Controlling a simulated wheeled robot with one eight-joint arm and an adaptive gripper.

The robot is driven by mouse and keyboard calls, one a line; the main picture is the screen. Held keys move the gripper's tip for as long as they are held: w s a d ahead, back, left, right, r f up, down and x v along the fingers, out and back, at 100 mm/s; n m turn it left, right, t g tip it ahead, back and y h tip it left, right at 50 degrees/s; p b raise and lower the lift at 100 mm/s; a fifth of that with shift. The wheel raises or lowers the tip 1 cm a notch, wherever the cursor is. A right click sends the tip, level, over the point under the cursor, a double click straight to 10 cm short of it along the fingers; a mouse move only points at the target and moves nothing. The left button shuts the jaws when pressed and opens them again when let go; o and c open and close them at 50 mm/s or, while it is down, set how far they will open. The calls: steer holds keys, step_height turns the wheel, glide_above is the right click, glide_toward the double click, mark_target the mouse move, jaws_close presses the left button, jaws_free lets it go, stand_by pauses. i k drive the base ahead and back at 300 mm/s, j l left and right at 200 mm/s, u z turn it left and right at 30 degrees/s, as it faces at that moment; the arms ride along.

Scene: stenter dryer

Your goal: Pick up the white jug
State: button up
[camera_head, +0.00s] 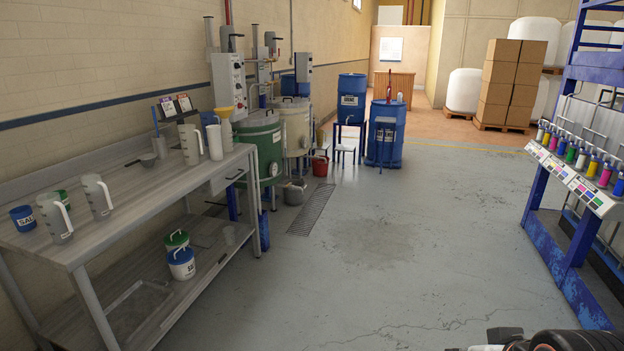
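Part of my arm shows at the bottom right edge, across the floor from the bench. My gripper's fingers are not visible.
A blue cup (23,218) stands beside the near jugs. Small lidded tubs (181,263) sit on the lower shelf. Green (262,145) and cream vats stand beyond the bench. A blue rack (575,220) stands at the right. The grey floor (400,240) between is clear.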

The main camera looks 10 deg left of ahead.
mark_target(187, 131)
steer(key=i+u, duration=0.1)
steer(key=i, duration=0.55)
steer(key=i+l, duration=0.15)
steer(key=i, duration=0.5)
steer(key=i+u, duration=0.15)
steer(key=i, duration=0.5)
